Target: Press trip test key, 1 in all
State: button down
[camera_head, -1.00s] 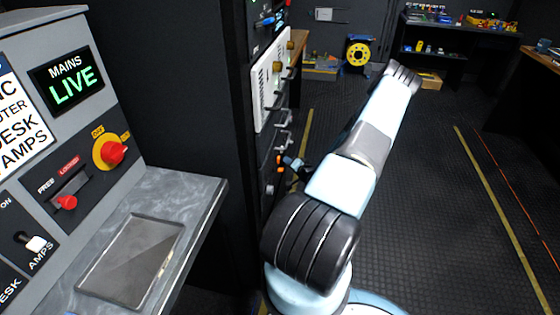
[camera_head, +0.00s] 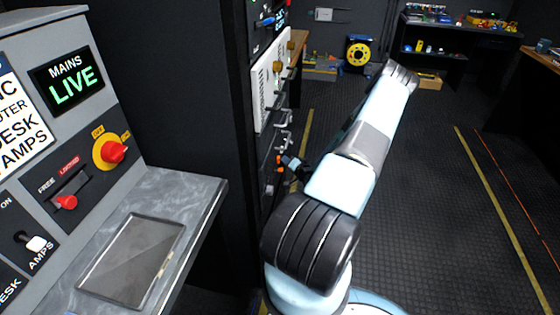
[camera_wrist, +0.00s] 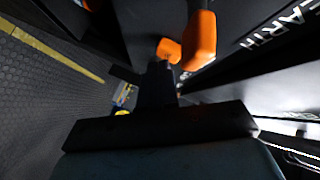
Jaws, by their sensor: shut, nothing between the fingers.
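I cannot make out the trip test key in either view. My gripper (camera_wrist: 158,78) shows in the wrist view as a dark, narrow shape above a black bar; it is shut and empty. Orange block-shaped parts (camera_wrist: 200,38) lie close beyond it, beside a dark panel with white lettering that seems to read "EARTH". I cannot tell whether the gripper touches them. In the head view, the end of my arm (camera_head: 291,162) is small and partly hidden behind my own arm, beside the rack front (camera_head: 267,165).
A grey console (camera_head: 110,65) at left carries a "MAINS LIVE" display (camera_head: 67,81), a red rotary knob (camera_head: 114,152) and a shelf with a shallow tray (camera_head: 205,195). The tall rack has protruding handles (camera_head: 284,117). Dark floor (camera_head: 450,190) at right is open.

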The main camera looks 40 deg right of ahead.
jog(key=shift+w+a, duration=0.15)
jog(key=shift+w, duration=0.05)
dwell(0.5)
jog(key=shift+s+d, duration=0.55)
jog(key=shift+s, duration=0.1)
jog(key=shift+s+d, duration=1.65)
jog(key=shift+s, duration=0.25)
